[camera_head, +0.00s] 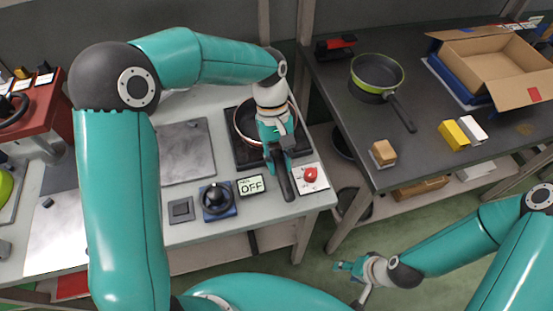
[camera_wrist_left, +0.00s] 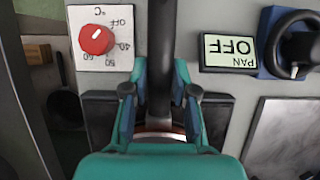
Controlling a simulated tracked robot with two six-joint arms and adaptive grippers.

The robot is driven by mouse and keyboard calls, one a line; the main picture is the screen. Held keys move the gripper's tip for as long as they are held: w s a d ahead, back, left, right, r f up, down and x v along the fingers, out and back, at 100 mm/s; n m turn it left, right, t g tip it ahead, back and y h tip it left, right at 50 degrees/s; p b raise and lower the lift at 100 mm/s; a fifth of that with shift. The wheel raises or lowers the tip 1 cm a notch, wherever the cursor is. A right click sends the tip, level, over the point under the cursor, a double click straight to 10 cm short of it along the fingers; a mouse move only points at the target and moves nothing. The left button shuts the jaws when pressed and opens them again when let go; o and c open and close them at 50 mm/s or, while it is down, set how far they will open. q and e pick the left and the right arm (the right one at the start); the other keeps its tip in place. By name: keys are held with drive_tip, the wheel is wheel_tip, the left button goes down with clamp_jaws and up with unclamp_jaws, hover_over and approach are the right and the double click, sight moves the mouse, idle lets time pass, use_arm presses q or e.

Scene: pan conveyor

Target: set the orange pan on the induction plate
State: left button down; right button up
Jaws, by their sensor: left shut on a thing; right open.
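The orange pan (camera_head: 241,120), dark inside with an orange-brown rim, is over the black induction plate (camera_head: 245,158) in the head view. My left gripper (camera_head: 279,160) covers part of it and is shut on its dark handle (camera_head: 286,188), which points toward the near edge of the table. In the left wrist view the handle (camera_wrist_left: 161,45) runs between the fingers of my left gripper (camera_wrist_left: 160,92), with the plate (camera_wrist_left: 100,115) behind. I cannot tell whether the pan's base touches the plate. My right gripper (camera_head: 347,267) is open and empty, low over the floor.
A red dial (camera_head: 310,174) is right of the handle; a display reading "PAN OFF" (camera_head: 251,185) and a black knob on a blue base (camera_head: 216,198) are left. The right table (camera_head: 340,110) holds a green-rimmed pan (camera_head: 377,72), blocks and a cardboard box (camera_head: 490,55).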

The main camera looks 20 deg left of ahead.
use_arm(q)
drive_tip(key=shift+s+f, duration=0.1)
drive_tip(key=shift+f, duration=0.3)
drive_tip(key=c, duration=0.8)
unclamp_jaws()
drive_tip(key=shift+c, duration=0.2)
drive_tip(key=shift+r, duration=0.1)
